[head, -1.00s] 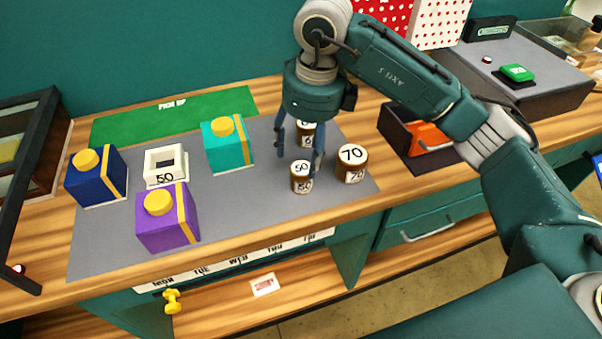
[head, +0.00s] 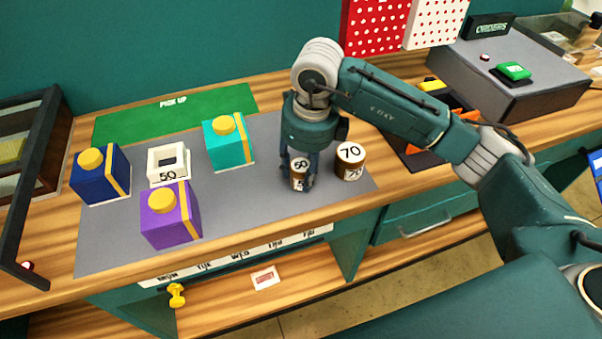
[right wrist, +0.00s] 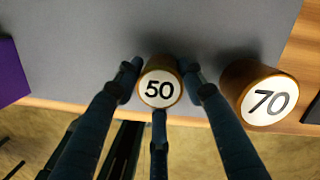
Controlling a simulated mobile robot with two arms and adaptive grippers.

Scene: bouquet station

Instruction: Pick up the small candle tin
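The small candle tin (head: 299,173) is brown with a white lid marked 50 and stands upright on the grey mat (head: 120,230). My right gripper (head: 301,182) is low over it, with its fingers around its sides. In the right wrist view, the tin's lid (right wrist: 159,89) sits between the three dark fingers of the gripper (right wrist: 160,85). The fingers look very close to the tin, but I cannot tell whether they touch or grip it. My left gripper is not in view.
A larger tin marked 70 (head: 350,160) stands close on the right. Teal (head: 228,142), purple (head: 170,220) and navy (head: 98,177) boxes and a white 50 holder (head: 168,165) stand left. The green pick-up mat (head: 175,115) lies behind.

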